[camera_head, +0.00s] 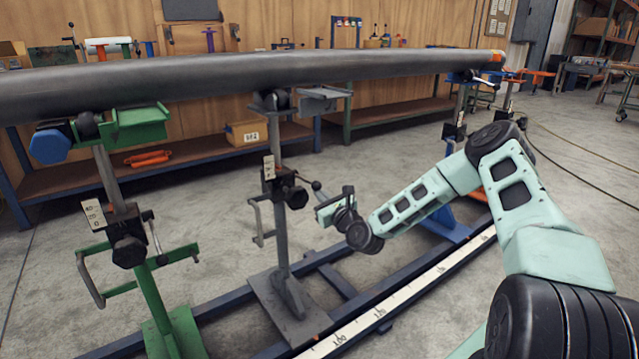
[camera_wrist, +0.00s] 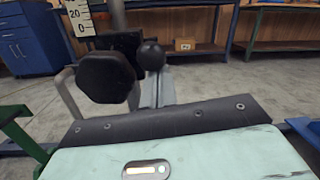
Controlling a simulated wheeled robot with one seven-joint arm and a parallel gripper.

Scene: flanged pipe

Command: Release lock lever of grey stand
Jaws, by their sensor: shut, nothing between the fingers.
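The grey stand (camera_head: 281,225) stands in the middle of the head view, under the long pipe (camera_head: 230,82). Its dark clamp block and black hand knob (camera_head: 297,197) sit partway up the post. The lock lever, with a black ball end (camera_head: 317,185), sticks out to the right of the clamp. My gripper (camera_head: 324,210) is shut and empty, just right of and slightly below the ball. In the wrist view, the black knob (camera_wrist: 106,77) and the ball (camera_wrist: 152,55) show beyond the gripper's dark front edge (camera_wrist: 165,122). Whether the gripper touches the lever cannot be told.
A green stand (camera_head: 160,290) is at the left, and a blue stand base (camera_head: 447,225) at the right. A blue floor rail with a white scale (camera_head: 385,308) runs beneath. The stand's grey bent handle (camera_head: 256,222) juts left. Workbenches line the back wall.

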